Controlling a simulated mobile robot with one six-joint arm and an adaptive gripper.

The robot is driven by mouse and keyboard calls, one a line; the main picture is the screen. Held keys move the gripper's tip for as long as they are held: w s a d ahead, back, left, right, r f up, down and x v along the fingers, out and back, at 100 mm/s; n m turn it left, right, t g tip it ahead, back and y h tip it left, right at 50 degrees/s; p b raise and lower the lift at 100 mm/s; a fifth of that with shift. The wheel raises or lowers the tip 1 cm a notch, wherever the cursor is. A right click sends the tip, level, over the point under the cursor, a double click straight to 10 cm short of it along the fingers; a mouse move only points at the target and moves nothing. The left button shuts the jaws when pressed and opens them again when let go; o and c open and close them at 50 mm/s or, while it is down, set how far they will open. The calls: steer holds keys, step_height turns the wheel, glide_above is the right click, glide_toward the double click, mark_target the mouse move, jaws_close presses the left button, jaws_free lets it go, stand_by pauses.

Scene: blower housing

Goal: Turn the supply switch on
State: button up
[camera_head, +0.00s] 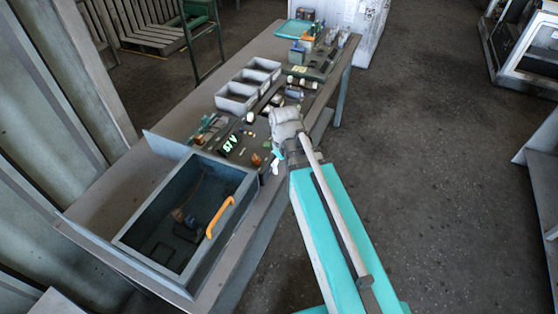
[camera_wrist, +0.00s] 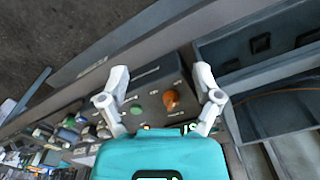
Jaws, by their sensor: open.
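The supply is a dark box (camera_head: 232,146) with a lit green display on the workbench in the head view. An orange knob (camera_head: 256,159) sits at its near right end; I take this to be the switch. In the wrist view the orange knob (camera_wrist: 171,99) stands on the dark front panel (camera_wrist: 150,82), right of a green button (camera_wrist: 137,110). The knob's marks are too small to read. My gripper (camera_wrist: 161,72) is open and empty, its two pale fingers on either side of the knob and apart from it. In the head view my gripper (camera_head: 276,163) is beside the supply's right end.
A grey open-topped box (camera_head: 190,215) with an orange handle (camera_head: 220,217) stands at the bench's near end. Grey bins (camera_head: 237,98) and small devices line the bench (camera_head: 185,112) farther back.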

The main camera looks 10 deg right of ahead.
steer(key=shift+s+d+f+m+b, duration=0.4)
steer(key=shift+s+m, duration=0.35)
steer(key=shift+m, duration=0.15)
steer(key=shift+s+d+f+m+b, duration=0.3)
steer(key=shift+s+d+f+m, duration=0.1)
steer(key=shift+s+m, duration=0.45)
steer(key=shift+s+d+f+m+b, duration=0.4)
steer(key=shift+s+m, duration=0.3)
steer(key=shift+m, duration=0.25)
